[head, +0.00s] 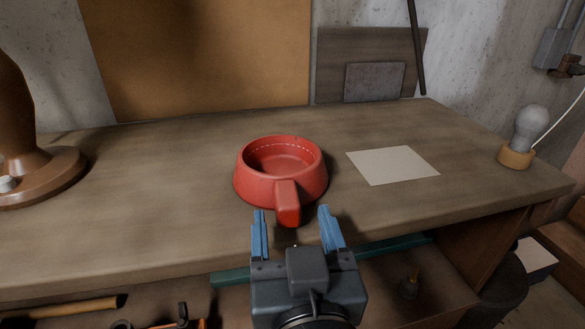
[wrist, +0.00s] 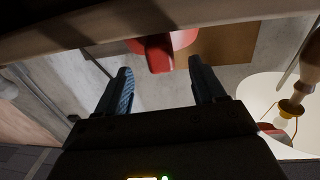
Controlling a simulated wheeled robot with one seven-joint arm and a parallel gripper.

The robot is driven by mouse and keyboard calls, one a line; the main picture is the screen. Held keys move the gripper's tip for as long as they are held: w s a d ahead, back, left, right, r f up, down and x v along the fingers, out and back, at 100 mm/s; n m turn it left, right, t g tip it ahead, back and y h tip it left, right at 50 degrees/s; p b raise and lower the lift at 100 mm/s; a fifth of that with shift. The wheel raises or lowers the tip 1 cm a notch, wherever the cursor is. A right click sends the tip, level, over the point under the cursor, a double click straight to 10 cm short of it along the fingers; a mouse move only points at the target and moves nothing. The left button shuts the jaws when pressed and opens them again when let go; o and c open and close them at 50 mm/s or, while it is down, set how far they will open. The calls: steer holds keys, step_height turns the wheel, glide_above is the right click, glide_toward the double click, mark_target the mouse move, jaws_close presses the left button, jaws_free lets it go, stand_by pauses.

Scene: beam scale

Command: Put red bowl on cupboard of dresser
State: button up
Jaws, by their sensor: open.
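The red bowl (head: 255,190) stands upright on the wooden dresser top, near its front edge. Its short handle (head: 288,203) points toward me. My gripper (head: 295,222) is open and empty, with its two blue fingers at the front edge of the dresser, one on each side of the handle's line and apart from it. In the wrist view the red bowl (wrist: 182,39) and its handle (wrist: 158,54) show beyond the open fingers. I cannot make out which part is the cupboard; the space below the top is partly hidden by my gripper.
A beige sheet (head: 393,165) lies right of the bowl. A light bulb on a wooden base (head: 516,156) stands at the right end. A brown lamp-like base (head: 45,175) stands at the left. Tools (head: 70,308) lie on a lower shelf. The top left of the bowl is clear.

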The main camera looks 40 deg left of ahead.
mark_target(284, 181)
steer(key=x, duration=0.5)
steer(key=shift+w+a+r+p, duration=0.1)
steer(key=shift+w+a+p, duration=0.2)
steer(key=shift+p, duration=0.1)
steer(key=shift+s, duration=0.1)
steer(key=shift+c, duration=0.2)
jaws_close()
